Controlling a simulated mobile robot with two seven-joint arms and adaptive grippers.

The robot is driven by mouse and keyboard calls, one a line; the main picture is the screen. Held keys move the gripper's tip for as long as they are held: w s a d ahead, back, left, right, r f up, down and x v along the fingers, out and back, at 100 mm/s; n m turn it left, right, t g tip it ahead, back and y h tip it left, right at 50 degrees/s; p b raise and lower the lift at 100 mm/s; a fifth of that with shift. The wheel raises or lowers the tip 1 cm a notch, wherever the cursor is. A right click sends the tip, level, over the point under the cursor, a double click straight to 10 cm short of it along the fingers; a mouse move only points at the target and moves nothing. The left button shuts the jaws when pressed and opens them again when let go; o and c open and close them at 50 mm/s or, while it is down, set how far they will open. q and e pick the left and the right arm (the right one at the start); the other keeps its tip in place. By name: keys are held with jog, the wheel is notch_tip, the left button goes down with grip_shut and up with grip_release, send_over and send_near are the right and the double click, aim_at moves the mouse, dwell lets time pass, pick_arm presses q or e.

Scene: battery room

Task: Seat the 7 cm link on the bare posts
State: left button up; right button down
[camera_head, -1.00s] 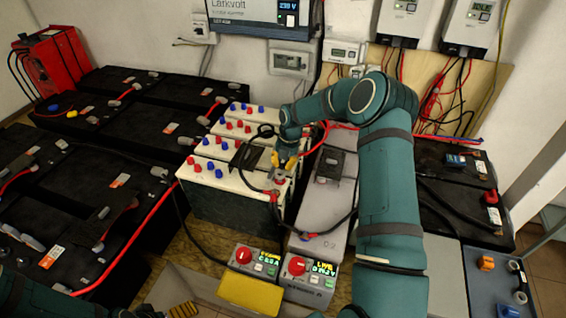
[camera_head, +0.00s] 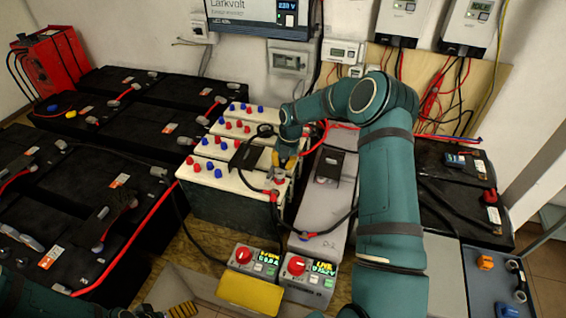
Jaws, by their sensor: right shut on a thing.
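My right gripper (camera_head: 284,162) points down over the right end of the front white-topped battery (camera_head: 226,183). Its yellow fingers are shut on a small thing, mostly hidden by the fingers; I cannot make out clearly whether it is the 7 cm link. A small grey part and a red part show just below the fingertips, so whether the held piece touches a post cannot be told. Part of my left gripper (camera_head: 182,309), with yellow and black stripes, shows at the bottom edge; its fingertips are not clear.
Black cables run around the right end of the white-topped batteries. A grey battery (camera_head: 318,220) lies to the right. Two control boxes with red knobs (camera_head: 243,255) (camera_head: 296,265) and a yellow block (camera_head: 249,291) stand in front. Black batteries (camera_head: 90,215) fill the left.

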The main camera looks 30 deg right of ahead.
aim_at(286, 177)
jog(key=shift+f+b, duration=0.4)
jog(key=shift+f, duration=0.2)
dwell(0.6)
jog(key=shift+s+d+f+b, duration=0.1)
jog(key=shift+s+f+b, duration=0.2)
jog(key=shift+f, duration=0.2)
jog(key=shift+s+f+b, duration=0.25)
jog(key=shift+f+b, duration=0.05)
jog(key=shift+f, duration=0.2)
dwell(1.3)
jog(key=c, duration=1.1)
grip_release()
jog(key=shift+s+d, duration=0.1)
jog(key=shift+o, duration=0.2)
jog(key=shift+w+f, duration=0.15)
jog(key=shift+w, duration=0.45)
jog(key=o, duration=0.5)
jog(key=shift+r, duration=0.4)
jog(key=shift+r+p, duration=2.45)
jog(key=shift+r, duration=1.5)
